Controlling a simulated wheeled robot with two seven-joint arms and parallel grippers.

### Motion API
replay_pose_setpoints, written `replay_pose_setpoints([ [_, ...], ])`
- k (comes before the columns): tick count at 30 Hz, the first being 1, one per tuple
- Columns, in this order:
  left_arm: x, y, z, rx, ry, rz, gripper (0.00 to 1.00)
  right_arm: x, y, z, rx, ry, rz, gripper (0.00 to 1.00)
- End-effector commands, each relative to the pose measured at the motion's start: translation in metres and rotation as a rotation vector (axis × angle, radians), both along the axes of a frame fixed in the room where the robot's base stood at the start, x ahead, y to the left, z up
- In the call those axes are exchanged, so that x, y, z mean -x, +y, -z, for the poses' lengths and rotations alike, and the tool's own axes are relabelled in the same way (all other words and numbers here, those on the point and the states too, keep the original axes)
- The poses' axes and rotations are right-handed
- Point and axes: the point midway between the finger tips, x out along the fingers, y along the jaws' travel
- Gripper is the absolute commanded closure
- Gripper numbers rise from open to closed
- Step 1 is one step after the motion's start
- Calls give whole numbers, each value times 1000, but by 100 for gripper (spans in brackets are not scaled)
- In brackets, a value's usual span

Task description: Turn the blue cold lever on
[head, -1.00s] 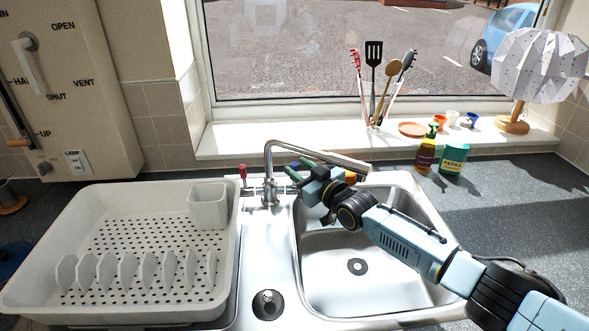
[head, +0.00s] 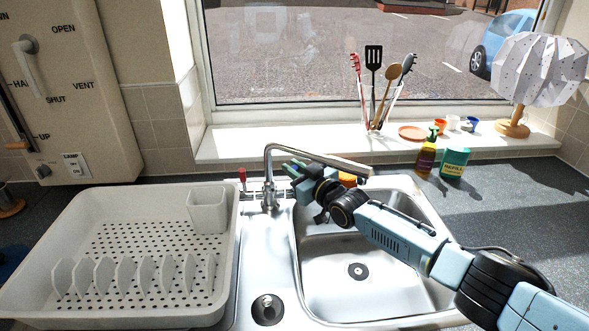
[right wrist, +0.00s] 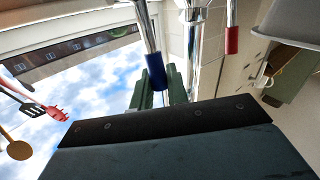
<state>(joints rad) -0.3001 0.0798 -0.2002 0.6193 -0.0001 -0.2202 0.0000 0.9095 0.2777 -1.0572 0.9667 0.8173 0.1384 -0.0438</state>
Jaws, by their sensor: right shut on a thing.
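The tap (head: 270,180) stands behind the sink, its spout reaching right over my right gripper. In the right wrist view, the blue cold lever (right wrist: 155,71) shows as a blue-sleeved handle on a chrome stem. It lies between the green fingers of my right gripper (right wrist: 158,92), which are shut on it. In the head view the right gripper (head: 293,170) is just right of the tap column and hides the blue lever. The red lever (head: 242,174) is left of the column, clear of the gripper; it also shows in the right wrist view (right wrist: 232,40). My left gripper is out of view.
The sink bowl (head: 350,300) lies below my right arm. A white dish rack (head: 130,312) fills the left side. A brown bottle (head: 426,158) and a teal refill container (head: 453,162) stand at the back right. The right counter (head: 510,205) is mostly clear.

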Motion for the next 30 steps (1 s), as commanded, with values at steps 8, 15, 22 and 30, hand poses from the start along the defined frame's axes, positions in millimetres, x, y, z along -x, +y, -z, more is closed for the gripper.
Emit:
replay_pose_setpoints([
  [8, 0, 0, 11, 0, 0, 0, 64, 7, 0, 7, -4, -63, 0, 100],
  [15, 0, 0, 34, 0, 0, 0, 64, 20, 0, 12, -2, -217, 1, 100],
  [22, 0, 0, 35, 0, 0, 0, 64, 22, 0, 9, 1, -249, 0, 100],
  [30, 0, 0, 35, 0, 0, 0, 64, 22, 0, 9, 1, -246, 0, 72],
])
